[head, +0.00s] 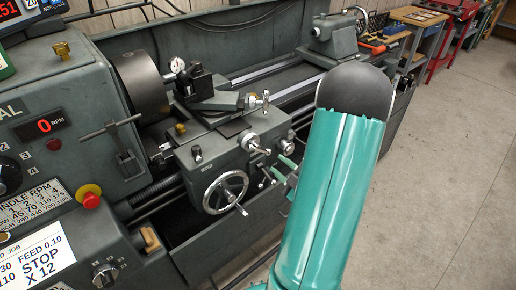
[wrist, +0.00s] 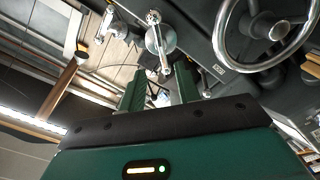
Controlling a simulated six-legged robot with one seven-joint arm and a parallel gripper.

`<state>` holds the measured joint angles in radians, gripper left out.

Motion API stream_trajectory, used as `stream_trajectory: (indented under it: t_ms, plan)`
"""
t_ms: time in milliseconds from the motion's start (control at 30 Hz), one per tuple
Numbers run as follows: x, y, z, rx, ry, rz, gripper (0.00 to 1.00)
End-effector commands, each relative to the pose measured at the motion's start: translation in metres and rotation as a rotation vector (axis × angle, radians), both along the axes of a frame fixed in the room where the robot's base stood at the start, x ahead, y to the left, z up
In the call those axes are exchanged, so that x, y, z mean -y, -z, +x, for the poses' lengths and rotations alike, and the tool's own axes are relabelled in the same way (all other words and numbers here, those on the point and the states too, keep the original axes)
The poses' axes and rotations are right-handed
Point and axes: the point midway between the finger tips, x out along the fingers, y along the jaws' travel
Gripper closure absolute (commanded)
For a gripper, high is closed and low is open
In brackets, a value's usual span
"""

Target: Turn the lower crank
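The lower crank (head: 254,144) is a chrome arm on a round dial on the lathe's carriage front, right of and above the large handwheel (head: 226,191). The crank also shows in the wrist view (wrist: 160,40), its arm running across the dial and one end pointing toward my fingers. My gripper (wrist: 160,84) is open, with two green fingers apart. The crank lies just beyond the fingertips, and I see nothing clamped. In the head view the green fingers (head: 285,170) show right of and below the crank, partly hidden by my arm.
A smaller crank or lever (wrist: 105,25) is beside the dial in the wrist view. The upper slide's handle (head: 265,101) stands above. The chuck (head: 142,85) is at the left, the tailstock (head: 336,35) behind. Open floor (head: 445,180) lies to the right.

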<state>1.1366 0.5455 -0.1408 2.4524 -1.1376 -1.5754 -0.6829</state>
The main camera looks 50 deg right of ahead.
Motion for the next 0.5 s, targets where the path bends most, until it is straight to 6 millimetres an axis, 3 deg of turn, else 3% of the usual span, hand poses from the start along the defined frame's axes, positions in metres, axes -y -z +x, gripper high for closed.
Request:
stream_trajectory:
  t_ms: [300,500]
  plan:
    - [0.006,0.000,0.065,0.000,-0.006,0.000,0.67]
    - [0.009,0.000,0.097,0.000,-0.004,0.000,0.67]
